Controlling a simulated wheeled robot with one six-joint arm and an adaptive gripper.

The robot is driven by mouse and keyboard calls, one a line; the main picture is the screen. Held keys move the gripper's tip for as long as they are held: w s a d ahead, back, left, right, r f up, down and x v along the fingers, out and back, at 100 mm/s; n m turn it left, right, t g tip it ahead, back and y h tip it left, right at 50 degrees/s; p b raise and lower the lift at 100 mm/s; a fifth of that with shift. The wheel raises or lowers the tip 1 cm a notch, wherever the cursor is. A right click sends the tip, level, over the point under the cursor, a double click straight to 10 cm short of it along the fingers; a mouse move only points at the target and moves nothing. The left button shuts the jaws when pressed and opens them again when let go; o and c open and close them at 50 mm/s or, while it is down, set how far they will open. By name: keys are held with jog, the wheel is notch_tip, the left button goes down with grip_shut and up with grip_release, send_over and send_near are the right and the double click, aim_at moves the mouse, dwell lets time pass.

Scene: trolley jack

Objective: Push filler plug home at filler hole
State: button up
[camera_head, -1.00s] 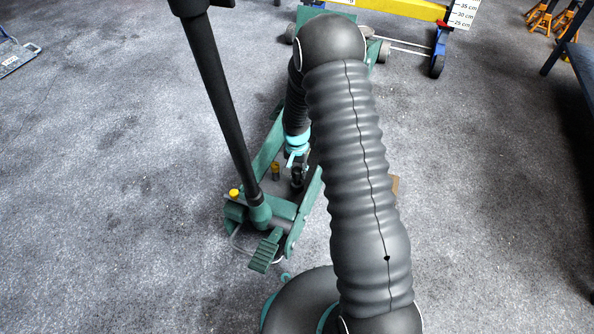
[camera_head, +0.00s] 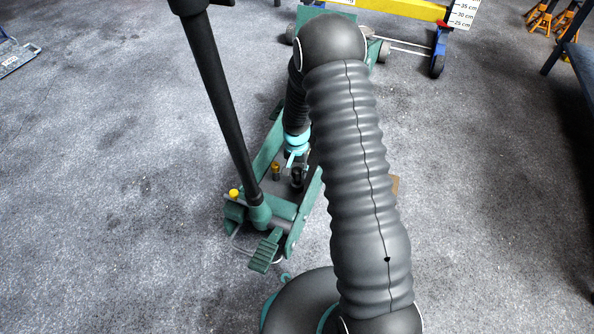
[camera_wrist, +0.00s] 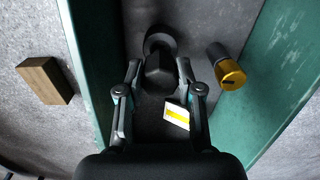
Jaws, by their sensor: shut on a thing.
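The green trolley jack (camera_head: 265,160) stands on the floor, with my arm reaching down between its side plates. My gripper (camera_wrist: 160,72) is shut on a black piece (camera_wrist: 160,66), which looks like the filler plug. A dark round part (camera_wrist: 159,39) shows just beyond it. Whether the plug is fully seated cannot be told, as the filler hole is hidden behind it. In the head view my gripper (camera_head: 297,178) is small and dark, low inside the jack frame.
A brass-topped cylinder (camera_wrist: 229,75) stands right of my gripper, near the green side plate (camera_wrist: 288,70). A wooden block (camera_wrist: 45,80) lies outside the left plate. The black jack handle (camera_head: 222,100) rises at the left. A yellow beam (camera_head: 405,9) is behind.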

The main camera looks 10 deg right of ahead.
aim_at(297, 177)
jog(key=shift+f+b, duration=1.45)
jog(key=shift+f, duration=0.45)
dwell(0.4)
jog(key=o, duration=1.2)
jog(key=shift+r, duration=0.1)
notch_tip(297, 177, up, 12)
jog(key=s+r+n+t+p, duration=0.2)
jog(key=s+r+p, duration=0.1)
jog(key=s+r, duration=0.7)
jog(key=s+r+n+t+p, duration=0.1)
jog(key=s+r+p, duration=0.3)
jog(key=s+r, duration=0.6)
jog(key=s+r+n+t+p, duration=0.2)
jog(key=s+r, duration=0.8)
jog(key=r, duration=0.9)
jog(key=shift+s+n+t+p, duration=0.15)
jog(key=shift+n+t+p, duration=0.15)
jog(key=shift+n+p, duration=0.35)
